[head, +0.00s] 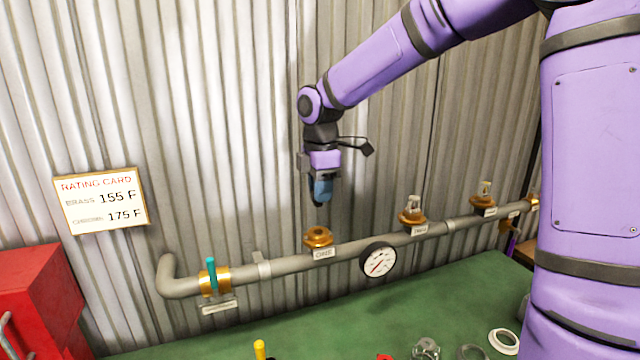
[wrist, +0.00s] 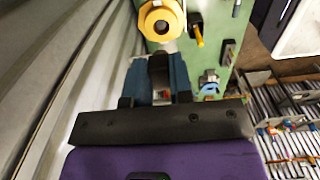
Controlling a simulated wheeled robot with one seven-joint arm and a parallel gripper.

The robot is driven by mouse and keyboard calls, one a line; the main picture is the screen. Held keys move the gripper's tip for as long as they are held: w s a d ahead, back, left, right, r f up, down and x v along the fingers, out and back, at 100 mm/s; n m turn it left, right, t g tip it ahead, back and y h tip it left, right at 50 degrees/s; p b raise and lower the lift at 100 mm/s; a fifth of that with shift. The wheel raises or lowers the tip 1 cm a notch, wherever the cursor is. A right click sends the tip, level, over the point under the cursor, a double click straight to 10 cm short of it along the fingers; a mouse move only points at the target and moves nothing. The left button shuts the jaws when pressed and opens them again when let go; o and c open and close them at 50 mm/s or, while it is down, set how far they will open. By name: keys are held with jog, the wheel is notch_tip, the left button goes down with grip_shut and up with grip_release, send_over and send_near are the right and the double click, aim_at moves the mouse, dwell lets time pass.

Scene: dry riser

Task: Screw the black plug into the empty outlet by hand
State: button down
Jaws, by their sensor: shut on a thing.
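My gripper (head: 320,197) is in the upper middle of the head view, pointing down, its blue fingers shut on a small dark piece that looks like the black plug. The black plug (wrist: 158,65) shows between the blue fingertips in the wrist view. It is mostly covered by the fingers in the head view. The empty outlet (head: 318,237) is a brass fitting on the grey pipe, above the label ONE. It is below my gripper, with a gap between them. In the wrist view the outlet (wrist: 160,20) is a yellow ring with an open hole, just beyond the plug.
The grey pipe (head: 345,247) runs along the corrugated wall. Two further outlets (head: 411,216) (head: 483,201) carry fittings. A gauge (head: 378,260) and a teal valve handle (head: 211,274) are on the pipe. A red box (head: 38,290) stands left. Loose parts lie on the green bench (head: 300,325).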

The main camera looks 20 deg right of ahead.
aim_at(320, 205)
jog(key=shift+f, duration=2)
jog(key=shift+f, duration=1.7)
jog(key=m, duration=0.5)
jog(key=shift+s+m, duration=0.15)
jog(key=shift+m, duration=0.25)
jog(key=shift+a, duration=0.1)
jog(key=shift+a+m, duration=0.1)
jog(key=shift+m, duration=1)
jog(key=m, duration=0.3)
jog(key=shift+s+m, duration=0.1)
jog(key=shift+m, duration=0.2)
